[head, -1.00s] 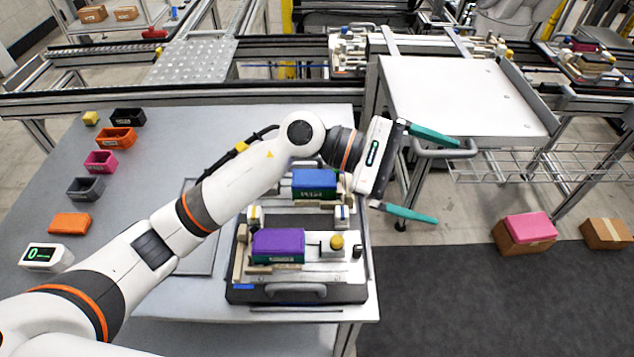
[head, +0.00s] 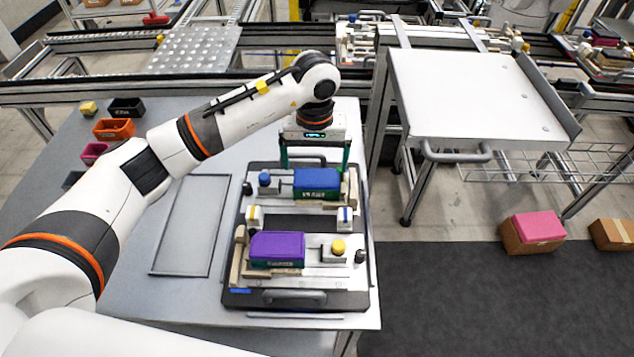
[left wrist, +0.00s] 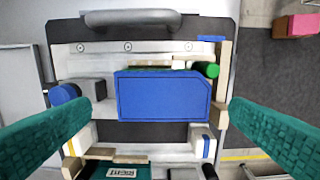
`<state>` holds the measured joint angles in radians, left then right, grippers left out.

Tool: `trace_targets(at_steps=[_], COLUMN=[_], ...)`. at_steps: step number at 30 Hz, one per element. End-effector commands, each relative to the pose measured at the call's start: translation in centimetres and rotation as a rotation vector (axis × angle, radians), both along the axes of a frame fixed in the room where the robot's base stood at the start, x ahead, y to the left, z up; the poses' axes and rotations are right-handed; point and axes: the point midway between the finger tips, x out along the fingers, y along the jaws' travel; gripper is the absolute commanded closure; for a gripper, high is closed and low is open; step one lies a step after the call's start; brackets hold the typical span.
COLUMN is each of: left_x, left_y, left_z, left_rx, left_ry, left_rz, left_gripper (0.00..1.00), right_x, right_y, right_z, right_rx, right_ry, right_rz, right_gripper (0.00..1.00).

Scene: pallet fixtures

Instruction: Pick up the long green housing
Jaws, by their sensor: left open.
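Two housings with green sides sit on the pallet fixture (head: 232,270). The far one (head: 318,193) has a blue top and a labelled green front. The near one (head: 276,247) has a purple top and a narrow green lower side. My left gripper (head: 315,166) points down, open and empty, at the far end of the fixture. In the left wrist view the blue-topped housing (left wrist: 163,96) lies between the spread teal fingers, apart from both. A labelled green side (left wrist: 118,172) shows at the bottom edge there, mostly cut off. My right gripper is not in view.
A blue knob (head: 264,178) and a yellow knob (head: 338,246) stand beside the housings. A green knob (left wrist: 208,70) shows in the left wrist view. An empty frame (head: 188,228) lies left of the fixture. Small bins (head: 114,129) stand at the table's left.

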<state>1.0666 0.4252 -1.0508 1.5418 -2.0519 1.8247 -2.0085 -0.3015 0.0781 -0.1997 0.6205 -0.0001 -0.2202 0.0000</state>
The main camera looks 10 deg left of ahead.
Motion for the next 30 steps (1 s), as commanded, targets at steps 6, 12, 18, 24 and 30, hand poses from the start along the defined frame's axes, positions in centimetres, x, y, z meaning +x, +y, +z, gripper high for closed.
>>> trace_targets(at_steps=[6,12,18,24,30], left_x=[-0.2,-0.2,-0.1,-0.1,-0.1], left_y=[-0.2,-0.4,-0.3,-0.3,-0.4], left_z=[-1.8,-4.8,-5.6,-5.6,-5.5], left_rx=[-0.002,-0.002,-0.002,-0.002,-0.003], left_ry=[0.005,0.003,0.0,0.0,-0.002], left_rz=[0.001,0.0,0.0,0.0,0.0], left_gripper=[0.0,0.0,0.0,0.13,0.35], right_x=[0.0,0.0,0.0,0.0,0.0], right_y=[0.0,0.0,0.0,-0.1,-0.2], right_z=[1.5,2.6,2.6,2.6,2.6], right_rx=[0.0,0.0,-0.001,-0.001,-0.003], right_ry=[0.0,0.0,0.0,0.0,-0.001], right_rz=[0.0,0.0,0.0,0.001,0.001], right_gripper=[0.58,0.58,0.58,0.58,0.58])
